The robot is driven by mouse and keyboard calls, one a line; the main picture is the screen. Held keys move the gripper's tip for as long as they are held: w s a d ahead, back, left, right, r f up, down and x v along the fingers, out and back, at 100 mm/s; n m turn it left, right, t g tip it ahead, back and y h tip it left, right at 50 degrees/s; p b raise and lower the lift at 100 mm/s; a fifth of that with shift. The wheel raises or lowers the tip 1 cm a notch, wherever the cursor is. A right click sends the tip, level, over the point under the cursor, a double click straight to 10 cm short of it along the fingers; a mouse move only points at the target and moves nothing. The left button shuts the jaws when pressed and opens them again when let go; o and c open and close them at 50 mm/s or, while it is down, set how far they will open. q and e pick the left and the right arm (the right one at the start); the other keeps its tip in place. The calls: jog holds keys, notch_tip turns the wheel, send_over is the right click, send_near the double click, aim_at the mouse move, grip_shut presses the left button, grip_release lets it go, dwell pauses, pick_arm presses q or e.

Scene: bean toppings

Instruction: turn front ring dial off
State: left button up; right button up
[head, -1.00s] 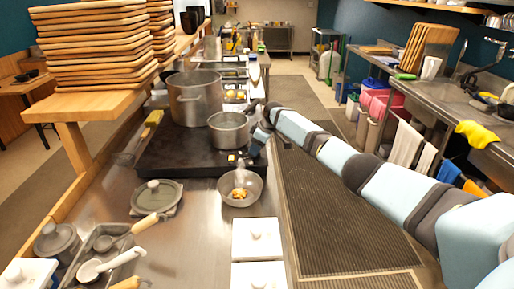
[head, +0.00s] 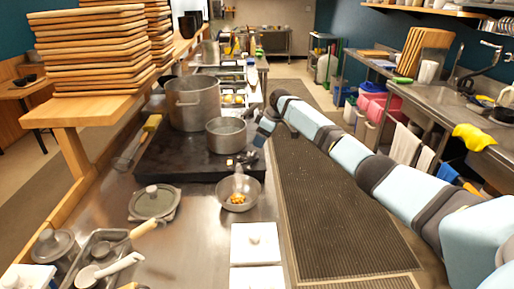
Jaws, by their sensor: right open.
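The black stove (head: 182,158) stands on the steel counter with a large pot (head: 193,103) and a smaller saucepan (head: 226,133) on top. A small pale spot (head: 229,162) shows at its front right edge, perhaps a dial; it is too small to tell which dial or how it is set. My right arm reaches in from the right, and my right gripper (head: 246,158) is open at the stove's front right corner, close to the pale spot. I cannot tell whether it touches. The left gripper is not in view.
A steel bowl with food (head: 238,194) sits just in front of the stove, below my right gripper. A lidded dish (head: 154,202), white lidded containers (head: 255,243) and a utensil tray (head: 100,262) fill the near counter. Cutting boards (head: 88,50) are stacked on the left shelf.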

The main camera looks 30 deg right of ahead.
jog(key=v, duration=0.6)
jog(key=shift+r, duration=0.3)
jog(key=shift+s+f, duration=0.1)
jog(key=shift+s, duration=0.05)
